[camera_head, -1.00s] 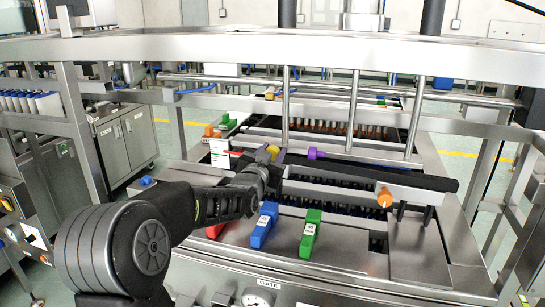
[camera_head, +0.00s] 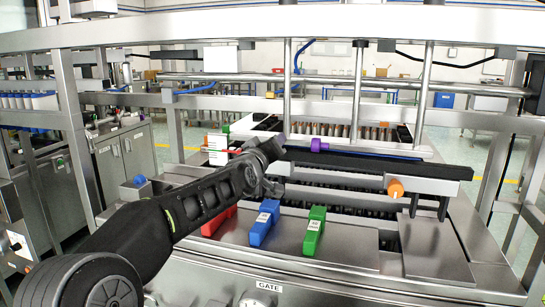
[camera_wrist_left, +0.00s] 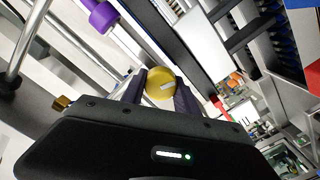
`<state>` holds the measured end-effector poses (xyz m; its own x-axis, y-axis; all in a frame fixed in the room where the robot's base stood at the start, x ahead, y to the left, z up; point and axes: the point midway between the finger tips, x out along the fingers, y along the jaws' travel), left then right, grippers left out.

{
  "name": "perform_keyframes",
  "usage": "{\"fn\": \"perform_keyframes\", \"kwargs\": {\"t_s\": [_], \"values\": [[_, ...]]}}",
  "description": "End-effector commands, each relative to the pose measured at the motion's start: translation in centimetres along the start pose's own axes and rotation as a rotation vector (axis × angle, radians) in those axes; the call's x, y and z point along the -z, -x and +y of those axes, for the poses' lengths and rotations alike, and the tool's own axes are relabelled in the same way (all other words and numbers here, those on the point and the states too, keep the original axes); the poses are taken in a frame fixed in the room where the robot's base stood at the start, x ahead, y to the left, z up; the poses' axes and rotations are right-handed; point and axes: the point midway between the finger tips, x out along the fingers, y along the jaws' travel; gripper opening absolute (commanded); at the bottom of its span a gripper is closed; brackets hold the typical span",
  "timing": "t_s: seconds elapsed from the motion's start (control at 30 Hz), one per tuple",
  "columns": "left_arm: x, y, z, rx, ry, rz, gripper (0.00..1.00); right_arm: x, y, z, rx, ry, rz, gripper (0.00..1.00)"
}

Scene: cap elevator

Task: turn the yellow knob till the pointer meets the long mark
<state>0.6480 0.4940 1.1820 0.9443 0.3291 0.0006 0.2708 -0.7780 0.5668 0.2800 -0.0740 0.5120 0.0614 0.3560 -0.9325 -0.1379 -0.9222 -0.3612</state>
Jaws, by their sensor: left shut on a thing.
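The yellow knob (camera_wrist_left: 160,84) shows in the left wrist view as a round yellow cap with a pale pointer stripe on its face. My left gripper (camera_wrist_left: 160,92) has one dark finger on each side of the knob and is shut on it. In the head view my left gripper (camera_head: 272,148) is at the left end of the dark rail and hides the knob. I cannot make out the long mark in either view. My right gripper is not in view.
A purple knob (camera_head: 319,145) is just right of my gripper on the rail, and an orange knob (camera_head: 395,188) is farther right. Red (camera_head: 218,222), blue (camera_head: 264,223) and green (camera_head: 314,232) handles are on the panel below. Upright steel posts (camera_head: 357,95) stand behind.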

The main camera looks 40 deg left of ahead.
Motion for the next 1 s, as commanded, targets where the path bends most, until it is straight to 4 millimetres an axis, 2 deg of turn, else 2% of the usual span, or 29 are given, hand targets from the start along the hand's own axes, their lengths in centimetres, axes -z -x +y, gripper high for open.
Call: {"fn": "perform_keyframes", "kwargs": {"t_s": [0.1, 0.43, 1.0], "values": [[-0.3, 0.0, -0.3, 0.001, 0.101, 0.0, 0.0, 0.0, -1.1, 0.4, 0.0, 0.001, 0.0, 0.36], [-0.2, 0.0, -0.2, 0.001, 0.295, -0.002, 0.0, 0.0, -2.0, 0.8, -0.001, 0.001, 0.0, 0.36], [-0.1, 0.0, -0.2, 0.002, 0.341, -0.002, 0.0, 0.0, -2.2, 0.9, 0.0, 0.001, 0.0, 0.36]]}}
